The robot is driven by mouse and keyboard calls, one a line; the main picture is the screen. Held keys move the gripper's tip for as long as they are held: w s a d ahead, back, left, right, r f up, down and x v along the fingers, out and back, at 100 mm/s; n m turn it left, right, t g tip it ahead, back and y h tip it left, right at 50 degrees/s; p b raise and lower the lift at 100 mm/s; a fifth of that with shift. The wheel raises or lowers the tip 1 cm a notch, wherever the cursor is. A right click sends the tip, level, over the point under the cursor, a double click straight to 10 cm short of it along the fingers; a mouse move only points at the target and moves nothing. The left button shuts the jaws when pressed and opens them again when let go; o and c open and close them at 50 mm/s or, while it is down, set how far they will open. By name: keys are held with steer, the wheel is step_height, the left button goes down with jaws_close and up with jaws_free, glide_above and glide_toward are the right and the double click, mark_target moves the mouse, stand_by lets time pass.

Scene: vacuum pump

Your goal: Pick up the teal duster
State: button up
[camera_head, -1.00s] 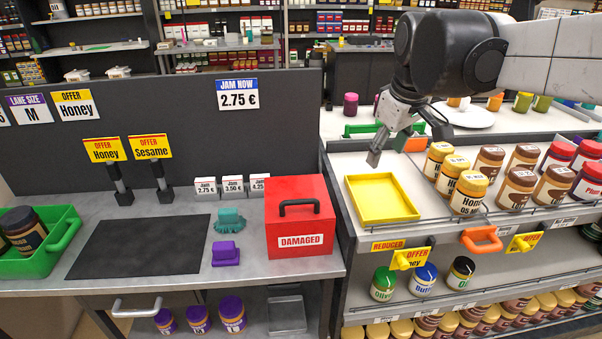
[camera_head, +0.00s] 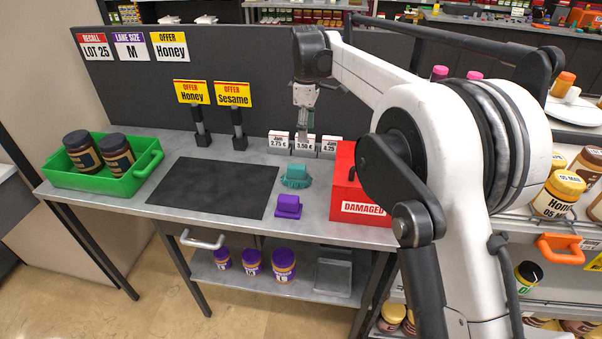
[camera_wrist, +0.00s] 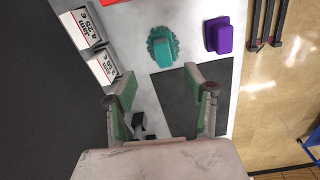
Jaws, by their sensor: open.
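The teal duster (camera_head: 295,176) lies on the grey worktop, between the black mat and the red DAMAGED box, with its bristles spread at the base. In the wrist view the teal duster (camera_wrist: 163,48) lies beyond my fingertips, apart from them. My gripper (camera_head: 304,132) hangs above the back of the worktop, in front of the small price cards, pointing down. In the wrist view my gripper (camera_wrist: 160,82) shows its two fingers spread apart with nothing between them.
A purple block (camera_head: 288,206) lies just in front of the duster. The red DAMAGED box (camera_head: 364,208) stands to the right. Price cards (camera_head: 279,142) stand behind. The black mat (camera_head: 215,187) and a green crate (camera_head: 148,160) with two jars are to the left.

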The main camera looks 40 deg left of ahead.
mark_target(297, 166)
steer(key=shift+n, duration=0.5)
steer(key=a+f, duration=0.1)
steer(key=f, duration=0.2)
steer(key=s+a+f, duration=0.1)
steer(key=f, duration=0.3)
steer(key=a+f, duration=0.1)
steer(key=f, duration=0.2)
steer(key=shift+s+a+f, duration=0.1)
steer(key=shift+s+f, duration=0.05)
steer(key=shift+s, duration=0.2)
steer(key=shift+w+d+f+p, duration=0.15)
steer(key=shift+w+f+p, duration=0.05)
steer(key=shift+f, duration=1.35)
steer(key=shift+w+d+f+p, duration=0.1)
steer(key=shift+w+f+p, duration=0.05)
steer(key=shift+f, duration=1.35)
steer(key=shift+c, duration=0.3)
steer(key=c, duration=1.2)
